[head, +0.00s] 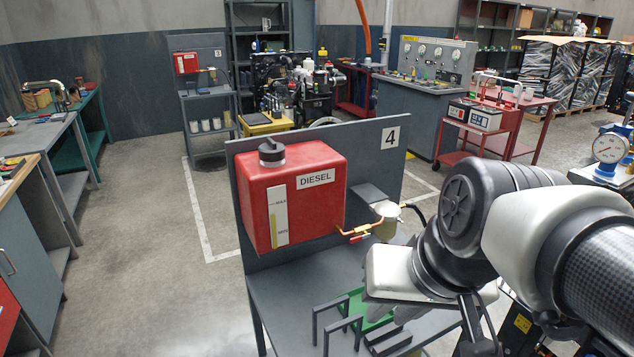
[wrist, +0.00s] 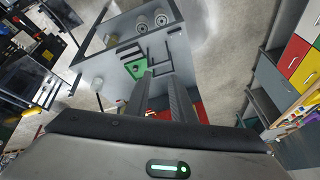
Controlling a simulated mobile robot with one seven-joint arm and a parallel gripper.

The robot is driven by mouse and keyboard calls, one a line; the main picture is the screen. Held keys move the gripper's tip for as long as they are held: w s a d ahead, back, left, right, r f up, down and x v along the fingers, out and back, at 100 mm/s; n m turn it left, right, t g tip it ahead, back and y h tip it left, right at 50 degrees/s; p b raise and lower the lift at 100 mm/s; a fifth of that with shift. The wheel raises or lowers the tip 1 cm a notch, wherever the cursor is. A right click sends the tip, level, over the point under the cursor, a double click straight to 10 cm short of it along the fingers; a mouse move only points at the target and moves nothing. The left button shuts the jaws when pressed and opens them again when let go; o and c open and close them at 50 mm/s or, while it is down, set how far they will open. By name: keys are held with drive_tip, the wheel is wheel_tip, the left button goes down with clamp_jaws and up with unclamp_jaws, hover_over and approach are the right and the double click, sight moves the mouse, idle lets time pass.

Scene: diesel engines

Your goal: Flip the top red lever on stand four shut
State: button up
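Stand four has an upright grey panel marked 4 (head: 390,137). A red diesel tank (head: 292,195) is mounted on it. A copper fuel line leaves the tank's lower right with a small red lever (head: 358,238) on it. The line runs to a pale filter bowl (head: 386,220). No second red lever can be made out in the head view. My gripper (wrist: 160,75) is open and empty, its two fingers apart in the wrist view. Its hand is right of and below the lever in the head view, above the bench, not touching the lever. No lever can be made out in the wrist view.
The stand's bench top (head: 290,285) holds a green tray (head: 360,308) and dark brackets (head: 336,322). A workbench (head: 30,140) stands at left and a red cart (head: 485,125) at back right. The floor left of the stand is clear.

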drive_tip(key=a+f+m+y, duration=0.1)
drive_tip(key=a+f, duration=0.1)
drive_tip(key=w+a+f+m+g+y+b, duration=0.1)
drive_tip(key=a+f+m, duration=0.1)
drive_tip(key=shift+f+b, duration=0.15)
drive_tip(key=shift+b, duration=0.15)
clamp_jaws()
drive_tip(key=w+a+f+m+t+y+b, duration=0.1)
drive_tip(key=w+a+f+m+y+b, duration=0.15)
drive_tip(key=w+m, duration=0.25)
drive_tip(key=w+a+f+m+t+y+b, duration=0.1)
drive_tip(key=w+a+f+m+y+b, duration=0.1)
drive_tip(key=w+m+y, duration=0.3)
drive_tip(key=w+d+f+m+t+h+b, duration=0.3)
drive_tip(key=w+d+f+m+t+h, duration=0.2)
drive_tip(key=w+d+m, duration=0.7)
wheel_tip(320, 180, down, 4)
drive_tip(key=d+m+t, duration=0.2)
drive_tip(key=d+m, duration=0.1)
drive_tip(key=m, duration=0.2)
drive_tip(key=shift+w+f+b, duration=0.2)
drive_tip(key=shift+w+b, duration=0.1)
drive_tip(key=shift+w, duration=0.1)
drive_tip(key=shift+a, duration=0.1)
